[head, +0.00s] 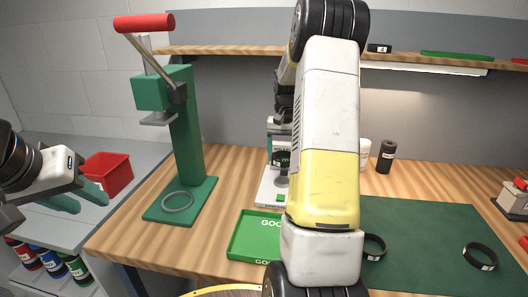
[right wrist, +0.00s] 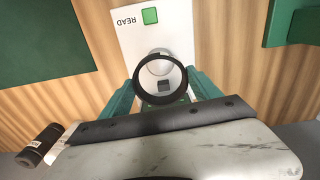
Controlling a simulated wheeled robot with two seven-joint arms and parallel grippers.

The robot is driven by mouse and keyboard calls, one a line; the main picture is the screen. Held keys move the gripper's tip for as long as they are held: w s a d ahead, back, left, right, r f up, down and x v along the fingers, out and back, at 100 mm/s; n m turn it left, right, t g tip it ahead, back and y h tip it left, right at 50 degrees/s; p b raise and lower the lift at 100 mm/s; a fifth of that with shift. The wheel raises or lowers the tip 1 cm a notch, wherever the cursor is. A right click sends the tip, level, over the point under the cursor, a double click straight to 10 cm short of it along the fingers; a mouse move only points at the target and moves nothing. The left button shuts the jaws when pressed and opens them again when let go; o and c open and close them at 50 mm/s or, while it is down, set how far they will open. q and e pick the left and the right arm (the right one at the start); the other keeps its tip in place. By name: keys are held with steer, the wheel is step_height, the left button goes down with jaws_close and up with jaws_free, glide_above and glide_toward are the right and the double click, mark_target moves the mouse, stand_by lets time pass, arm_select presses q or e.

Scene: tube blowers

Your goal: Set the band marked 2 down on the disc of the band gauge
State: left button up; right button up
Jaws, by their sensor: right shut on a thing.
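My right gripper (right wrist: 162,98) is shut on a black band (right wrist: 136,82), one finger at each side of the ring. In the right wrist view the band overlaps the band gauge (right wrist: 130,40), and the gauge's pale round disc (right wrist: 159,66) shows through its opening. I cannot tell whether the band touches the disc. In the head view the gauge's white base (head: 266,192) stands left of my right arm, with a dark band (head: 281,157) above it; its mark is too small to read. My left gripper (head: 84,199) is open and empty at the far left.
A green press (head: 187,140) with a red handle stands left, a grey ring (head: 177,202) on its base. A green tray (head: 238,240) lies in front of the gauge. Other black bands (head: 480,257) lie on the green mat (head: 430,225). A red bin (head: 106,174) stands left.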

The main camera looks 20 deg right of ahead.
glide_above(282, 180)
steer(key=shift+s+f, duration=0.15)
steer(key=shift+f, duration=2.1)
steer(key=shift+f, duration=2.2)
steer(key=o, duration=1.4)
steer(key=shift+o, duration=0.2)
step_height(282, 180, up, 7)
steer(key=shift+f, duration=0.1)
steer(key=shift+r, duration=0.5)
